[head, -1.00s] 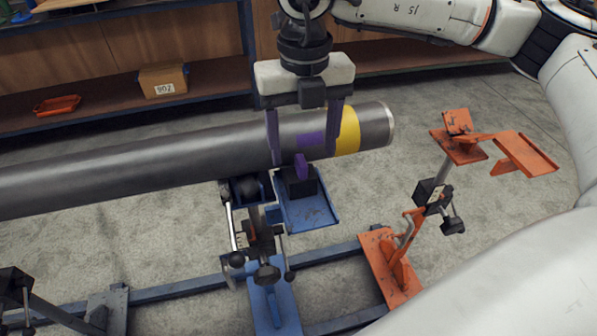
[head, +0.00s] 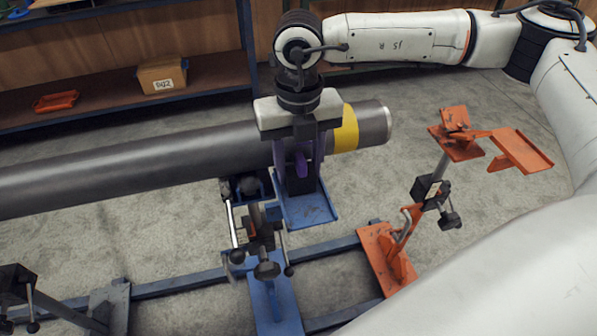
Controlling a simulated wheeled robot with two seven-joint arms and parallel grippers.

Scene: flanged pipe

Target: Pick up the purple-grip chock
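The purple-grip chock (head: 302,167) is a dark block with an upright purple grip. It sits on a blue plate (head: 312,211) just in front of the pipe. My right gripper (head: 300,167) points down over the chock, with its purplish fingers spread on either side of the grip. The fingers look apart from the grip, though the tips are hard to make out against the dark block. My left gripper is not in view.
A large grey pipe (head: 130,163) with a yellow band lies right behind the chock. A blue stand with a clamp (head: 265,240) is in front. An orange stand (head: 388,262) is to the right. Shelves with a box (head: 162,77) are at the back.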

